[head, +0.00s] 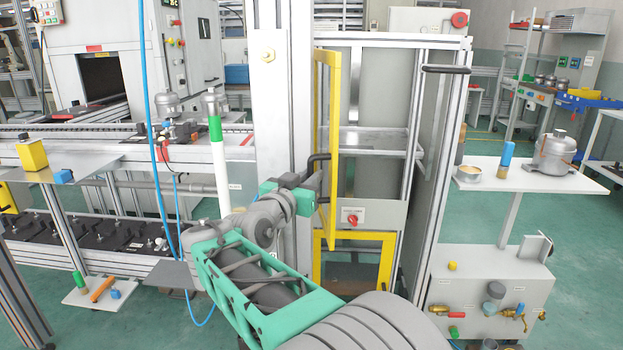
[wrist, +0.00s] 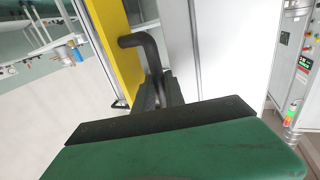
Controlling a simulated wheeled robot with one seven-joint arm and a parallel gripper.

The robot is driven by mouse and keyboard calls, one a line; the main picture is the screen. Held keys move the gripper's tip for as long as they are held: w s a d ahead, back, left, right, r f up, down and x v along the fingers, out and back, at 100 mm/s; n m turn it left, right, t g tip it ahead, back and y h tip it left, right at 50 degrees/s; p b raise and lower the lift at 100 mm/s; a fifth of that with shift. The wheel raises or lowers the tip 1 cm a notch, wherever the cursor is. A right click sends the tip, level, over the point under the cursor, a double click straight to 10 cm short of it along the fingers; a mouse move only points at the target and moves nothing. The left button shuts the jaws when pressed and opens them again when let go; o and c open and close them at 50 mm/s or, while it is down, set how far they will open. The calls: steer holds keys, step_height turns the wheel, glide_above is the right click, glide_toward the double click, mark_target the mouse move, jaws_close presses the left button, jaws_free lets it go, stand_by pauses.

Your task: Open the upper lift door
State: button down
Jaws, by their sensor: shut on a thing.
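The upper lift door (head: 328,140) is a yellow-framed panel, and it stands swung partly out from the lift cabinet's opening, seen nearly edge-on. Its black handle (head: 318,160) is on the frame's left side. My gripper (head: 300,183) is at this handle, coming from the lower left. In the wrist view the yellow door frame (wrist: 115,45) is upper left and the black bent handle (wrist: 150,50) runs down between the fingers of my gripper (wrist: 158,95). The gripper is shut on the handle. The fingertips are partly hidden in both views.
The lift cabinet's shelf (head: 375,140) shows behind the door. A lower yellow frame (head: 350,245) is below, with a red button (head: 352,219) above it. A grey column (head: 283,90) stands close left of the door. A side table (head: 510,173) holds parts at right.

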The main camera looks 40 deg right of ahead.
steer(key=c, duration=1.4)
jaws_free()
steer(key=shift+w, duration=0.1)
steer(key=v, duration=0.7)
steer(key=shift+a, duration=0.4)
steer(key=shift+p, duration=0.35)
